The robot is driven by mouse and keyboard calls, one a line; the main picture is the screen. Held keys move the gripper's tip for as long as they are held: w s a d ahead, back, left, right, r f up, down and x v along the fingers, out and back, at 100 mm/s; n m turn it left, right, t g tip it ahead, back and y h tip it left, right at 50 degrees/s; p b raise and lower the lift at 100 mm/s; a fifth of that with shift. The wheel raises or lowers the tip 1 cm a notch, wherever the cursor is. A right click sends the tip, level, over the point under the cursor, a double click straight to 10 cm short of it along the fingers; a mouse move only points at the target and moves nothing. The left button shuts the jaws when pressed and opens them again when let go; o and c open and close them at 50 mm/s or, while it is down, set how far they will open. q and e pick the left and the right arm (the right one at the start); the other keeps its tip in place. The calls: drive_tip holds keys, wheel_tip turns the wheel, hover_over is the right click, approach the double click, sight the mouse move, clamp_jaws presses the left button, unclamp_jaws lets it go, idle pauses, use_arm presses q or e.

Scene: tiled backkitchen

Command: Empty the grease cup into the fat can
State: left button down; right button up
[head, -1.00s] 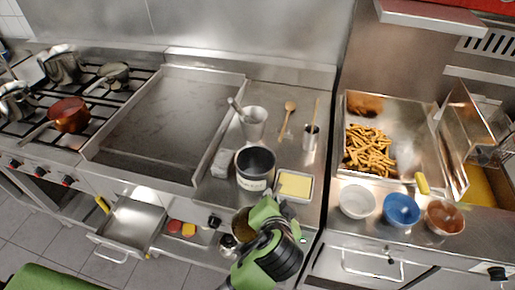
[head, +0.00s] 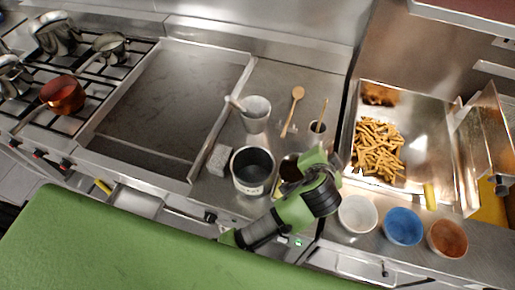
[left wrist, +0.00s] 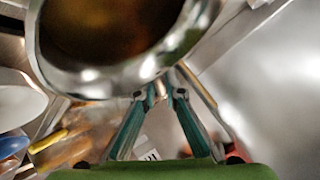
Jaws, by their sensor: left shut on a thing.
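The grease cup (left wrist: 112,35) is a shiny steel cup with brown grease inside, filling the top of the left wrist view. In the head view the grease cup (head: 289,168) is just right of the fat can, partly hidden by my gripper. My left gripper (head: 309,166) is shut on the cup's near side; its fingers also show in the left wrist view (left wrist: 160,92). The fat can (head: 252,188) is a dark-mouthed can with a pale label, standing on the steel counter. Its inside looks dark. My right gripper is not in view.
Behind the can stand a steel container (head: 256,118), a wooden spoon (head: 292,112) and a small utensil pot (head: 317,128). A grey block (head: 217,160) sits left of the can. White (head: 357,214), blue (head: 403,228) and brown (head: 447,239) bowls stand at right.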

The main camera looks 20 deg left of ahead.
use_arm(q)
drive_tip(key=shift+s+r, duration=0.25)
drive_tip(key=shift+s, duration=0.05)
drive_tip(key=shift+w+a+r+p, duration=0.1)
drive_tip(key=shift+a+r+p, duration=0.2)
drive_tip(key=shift+r, duration=0.15)
drive_tip(key=a+r+n+h+p, duration=0.1)
drive_tip(key=a+r+n+h, duration=0.2)
drive_tip(key=a+r, duration=0.3)
drive_tip(key=shift+a+r+t+h, duration=0.3)
drive_tip(key=shift+a+h, duration=0.05)
drive_tip(key=shift+h, duration=0.25)
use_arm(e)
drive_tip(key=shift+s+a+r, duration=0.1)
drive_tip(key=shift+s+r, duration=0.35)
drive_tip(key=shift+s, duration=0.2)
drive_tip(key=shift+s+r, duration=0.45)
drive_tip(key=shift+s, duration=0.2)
use_arm(q)
drive_tip(key=shift+a, duration=0.1)
drive_tip(key=shift+a+r+n+h, duration=0.15)
drive_tip(key=shift+a+n+h, duration=0.5)
drive_tip(key=shift+a, duration=0.2)
drive_tip(key=shift+a+r+n+h, duration=0.15)
drive_tip(key=shift+a+n+h, duration=0.45)
drive_tip(key=shift+a, duration=0.25)
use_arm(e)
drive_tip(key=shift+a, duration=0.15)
